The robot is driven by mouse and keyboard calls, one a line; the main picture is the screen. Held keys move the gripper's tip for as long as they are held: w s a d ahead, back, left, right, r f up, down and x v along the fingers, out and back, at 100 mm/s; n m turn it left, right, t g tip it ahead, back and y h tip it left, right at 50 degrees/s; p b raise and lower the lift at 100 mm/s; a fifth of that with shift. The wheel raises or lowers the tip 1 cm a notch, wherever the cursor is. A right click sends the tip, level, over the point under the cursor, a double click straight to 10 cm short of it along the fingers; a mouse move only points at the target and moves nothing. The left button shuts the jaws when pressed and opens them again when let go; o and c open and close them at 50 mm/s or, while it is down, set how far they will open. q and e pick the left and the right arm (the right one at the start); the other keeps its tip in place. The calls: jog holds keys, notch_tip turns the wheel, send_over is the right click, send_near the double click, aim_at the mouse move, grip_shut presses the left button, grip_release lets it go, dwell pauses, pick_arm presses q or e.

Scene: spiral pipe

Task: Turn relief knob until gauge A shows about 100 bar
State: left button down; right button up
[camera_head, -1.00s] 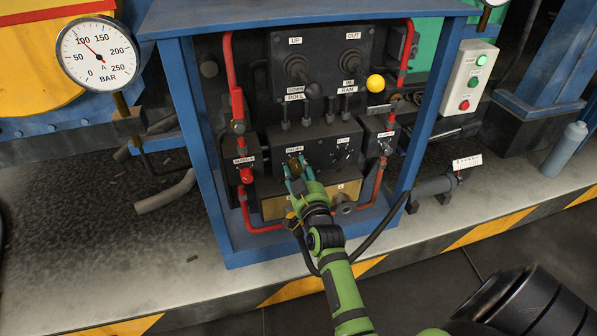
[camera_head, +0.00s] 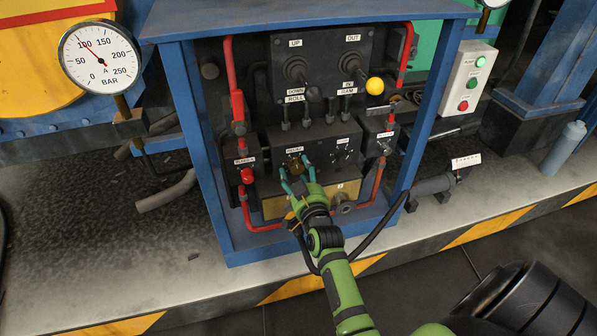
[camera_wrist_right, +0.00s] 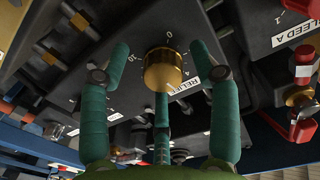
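The relief knob (camera_head: 294,164) is a small brass knob on the dark valve block, beneath a RELIEF label. In the wrist view the knob (camera_wrist_right: 163,70) has a scale around it. My right gripper (camera_head: 297,172) is in front of it with teal fingers spread. The wrist view shows the fingers on either side of the knob with gaps, and a third finger below it; whether that one touches cannot be told. Gauge A (camera_head: 101,58) is a white dial at upper left, marked in BAR; its needle points close to 100. My left gripper is not in view.
A red knob (camera_head: 247,176) and red pipes flank the block inside the blue frame (camera_head: 190,130). Above stand levers, one with a yellow ball (camera_head: 375,86).

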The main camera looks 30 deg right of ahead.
jog(key=shift+r, duration=0.15)
jog(key=v, duration=1.2)
dwell(0.3)
